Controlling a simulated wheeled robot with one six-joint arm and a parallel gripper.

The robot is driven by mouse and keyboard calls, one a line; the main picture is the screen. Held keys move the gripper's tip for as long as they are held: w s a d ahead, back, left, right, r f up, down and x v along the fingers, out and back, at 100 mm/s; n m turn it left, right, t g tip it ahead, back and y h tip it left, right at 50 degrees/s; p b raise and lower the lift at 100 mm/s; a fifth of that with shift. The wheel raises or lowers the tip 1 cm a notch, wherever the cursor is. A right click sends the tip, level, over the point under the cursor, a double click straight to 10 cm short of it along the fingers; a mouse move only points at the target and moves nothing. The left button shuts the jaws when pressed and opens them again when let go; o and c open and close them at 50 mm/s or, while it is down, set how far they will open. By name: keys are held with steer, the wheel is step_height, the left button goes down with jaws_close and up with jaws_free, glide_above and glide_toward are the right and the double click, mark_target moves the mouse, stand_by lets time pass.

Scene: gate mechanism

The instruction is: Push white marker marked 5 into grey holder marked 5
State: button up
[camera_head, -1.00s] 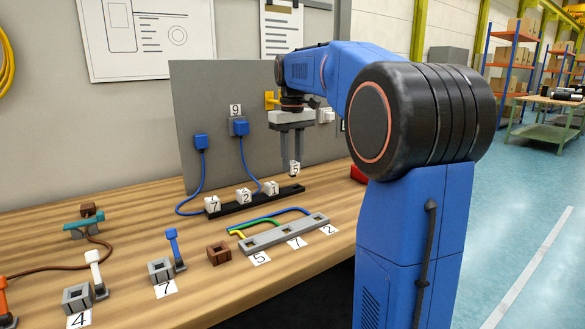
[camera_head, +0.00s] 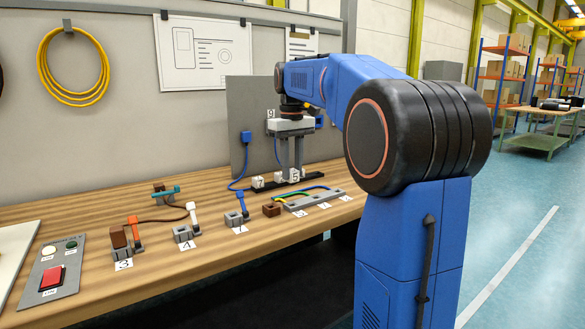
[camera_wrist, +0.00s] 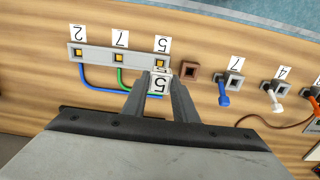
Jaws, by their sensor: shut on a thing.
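My gripper (camera_head: 292,165) is shut on the white marker marked 5 (camera_head: 295,176) and holds it upright, pointing down. In the wrist view the marker (camera_wrist: 159,84) sits between the two fingertips (camera_wrist: 160,90), its 5 facing the camera. The grey holder (camera_head: 312,200) is a long bar with several square openings. In the wrist view the opening beside label 5 (camera_wrist: 161,64) is at the bar's right end, just beyond the marker in the picture. The marker appears apart from it, but the height gap is unclear.
A black rack (camera_head: 262,188) with white markers stands behind the bar. A brown block (camera_wrist: 190,72) sits beside the holder's 5 end. Blue, white and orange levers stand farther left, with a red button panel (camera_head: 52,280). A grey upright panel (camera_head: 238,110) stands behind.

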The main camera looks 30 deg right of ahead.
mark_target(292, 184)
steer(key=shift+f, duration=2.7)
steer(key=shift+f, duration=1.25)
stand_by(0.5)
steer(key=o, duration=1.2)
steer(key=shift+c, duration=0.2)
step_height(292, 184, up, 17)
steer(key=s+a+f+t, duration=0.2)
steer(key=s+a+f, duration=0.8)
steer(key=s, duration=0.4)
steer(key=s+a+f+t, duration=0.1)
steer(key=s+a+f, duration=0.2)
steer(key=s+f, duration=0.5)
steer(key=s+a+f+t, duration=0.1)
steer(key=s+a+f, duration=0.1)
steer(key=s+f, duration=0.6)
step_height(292, 184, down, 5)
steer(key=shift+a+f+t, duration=0.2)
steer(key=shift+a+t, duration=0.2)
